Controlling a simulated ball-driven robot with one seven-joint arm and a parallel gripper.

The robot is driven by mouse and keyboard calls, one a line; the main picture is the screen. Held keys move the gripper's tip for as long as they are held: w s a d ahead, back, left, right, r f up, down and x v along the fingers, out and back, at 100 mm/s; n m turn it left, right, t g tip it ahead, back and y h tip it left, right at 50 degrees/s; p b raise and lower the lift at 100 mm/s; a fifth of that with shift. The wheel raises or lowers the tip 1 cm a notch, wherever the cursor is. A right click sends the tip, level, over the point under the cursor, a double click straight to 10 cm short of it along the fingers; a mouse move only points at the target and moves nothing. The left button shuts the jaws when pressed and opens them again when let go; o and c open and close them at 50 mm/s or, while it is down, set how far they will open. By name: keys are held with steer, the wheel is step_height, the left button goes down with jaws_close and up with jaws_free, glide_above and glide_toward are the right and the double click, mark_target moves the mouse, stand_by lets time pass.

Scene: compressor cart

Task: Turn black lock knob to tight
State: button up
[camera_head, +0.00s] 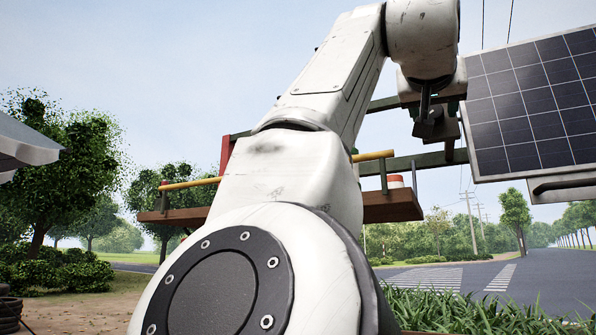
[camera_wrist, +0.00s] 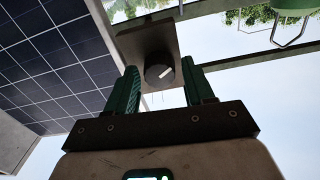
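The black lock knob (camera_wrist: 156,76) is round with a white pointer mark. It sits on a brown plate (camera_wrist: 148,40) in the wrist view, and the mark points to the upper right. My gripper (camera_wrist: 163,82) has green fingers, one on each side of the knob. The fingers are open, with a small gap visible beside the knob. Whether either finger touches it is hard to tell. In the head view the end of my arm reaches a dark bracket (camera_head: 438,128) at the upper right, and the knob's face cannot be made out there.
A solar panel (camera_head: 535,100) stands close to the right of the bracket; it fills the left of the wrist view (camera_wrist: 50,60). A brown shelf (camera_head: 392,206) with yellow rails lies behind my arm. A green metal frame (camera_wrist: 235,60) runs behind the plate.

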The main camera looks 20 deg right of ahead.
steer(key=c, duration=0.8)
